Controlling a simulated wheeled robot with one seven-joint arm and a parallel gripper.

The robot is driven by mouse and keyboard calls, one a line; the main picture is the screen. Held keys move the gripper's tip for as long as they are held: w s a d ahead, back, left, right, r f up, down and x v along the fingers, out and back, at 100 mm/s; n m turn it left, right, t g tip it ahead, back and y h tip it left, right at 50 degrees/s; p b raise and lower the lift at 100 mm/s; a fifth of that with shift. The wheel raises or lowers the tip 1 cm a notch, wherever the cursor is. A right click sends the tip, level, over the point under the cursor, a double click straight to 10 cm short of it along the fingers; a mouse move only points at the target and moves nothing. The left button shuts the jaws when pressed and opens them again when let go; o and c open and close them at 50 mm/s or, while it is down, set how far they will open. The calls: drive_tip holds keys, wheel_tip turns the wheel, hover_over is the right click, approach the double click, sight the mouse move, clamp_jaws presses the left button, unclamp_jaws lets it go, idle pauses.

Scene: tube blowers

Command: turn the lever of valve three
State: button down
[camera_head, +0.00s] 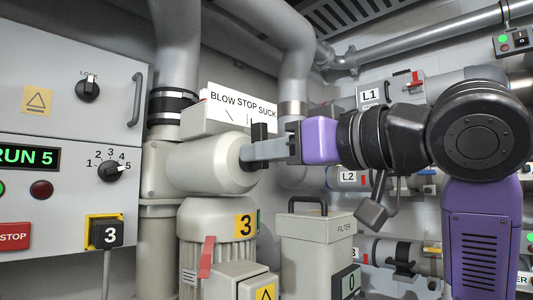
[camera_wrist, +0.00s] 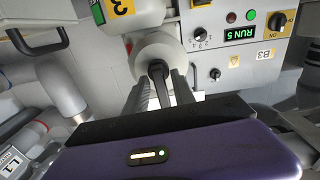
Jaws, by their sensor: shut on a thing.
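Valve three is a pale round valve body (camera_head: 208,163) above the blower marked 3, with a "BLOW STOP SUCK" sign (camera_head: 241,100) over it. Its dark lever (camera_head: 259,131) stands up at the valve's right end, partly hidden by my gripper. My gripper (camera_head: 252,153) reaches in from the right, its grey fingers at the lever. In the wrist view, the dark lever (camera_wrist: 158,76) lies between my two fingers (camera_wrist: 160,90), in front of the round pale valve end (camera_wrist: 155,50). My gripper is shut on the lever.
A control panel (camera_head: 60,125) with a "RUN 5" display and a knob stands at left. Below are the blower motor (camera_head: 215,222) with a red tag and a filter box (camera_head: 318,232). Pipes and lines marked L1 (camera_head: 371,96) and L2 fill the back wall behind my arm.

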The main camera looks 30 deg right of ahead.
drive_tip(key=shift+m, duration=0.3)
drive_tip(key=c, duration=1.4)
unclamp_jaws()
drive_tip(key=shift+s, duration=0.1)
drive_tip(key=b+v, duration=0.2)
drive_tip(key=v, duration=0.5)
drive_tip(key=shift+s+d, duration=0.15)
drive_tip(key=shift+s, duration=0.15)
